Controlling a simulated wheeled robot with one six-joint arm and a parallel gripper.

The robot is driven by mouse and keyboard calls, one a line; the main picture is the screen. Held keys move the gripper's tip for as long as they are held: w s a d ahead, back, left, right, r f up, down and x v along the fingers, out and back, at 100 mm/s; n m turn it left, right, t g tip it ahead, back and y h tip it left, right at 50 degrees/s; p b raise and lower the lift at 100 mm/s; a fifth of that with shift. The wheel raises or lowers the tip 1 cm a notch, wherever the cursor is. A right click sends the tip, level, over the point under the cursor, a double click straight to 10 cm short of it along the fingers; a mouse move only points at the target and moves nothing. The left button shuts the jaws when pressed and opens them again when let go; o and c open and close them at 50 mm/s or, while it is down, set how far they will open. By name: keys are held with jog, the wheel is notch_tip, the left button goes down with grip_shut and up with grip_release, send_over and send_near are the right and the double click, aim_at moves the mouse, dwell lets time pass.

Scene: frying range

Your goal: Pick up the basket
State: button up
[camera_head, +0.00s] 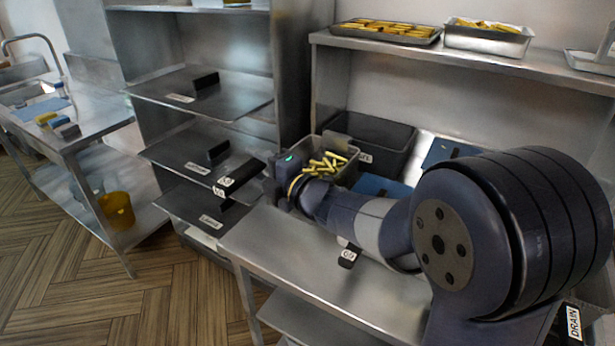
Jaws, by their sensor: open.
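A metal basket (347,174) holding yellow fries stands on the steel counter in the middle of the view. My gripper (270,188) is at the basket's left, close to its near left side, beyond the counter's left end. It is open. My arm crosses in front of the basket's lower part and hides some of it. A black handle-like piece with white labels (238,177) shows just left of my gripper; I cannot tell whether it belongs to the basket. Whether the fingers touch anything is too small to tell.
A dark bin (385,138) stands behind the basket. A rack of dark shelves (190,150) is at the left. An upper shelf (480,62) bears a tray and a pan of fries. A side table (98,120) stands far left. The counter front (300,270) is mostly clear.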

jog(key=shift+c, duration=0.4)
grip_shut()
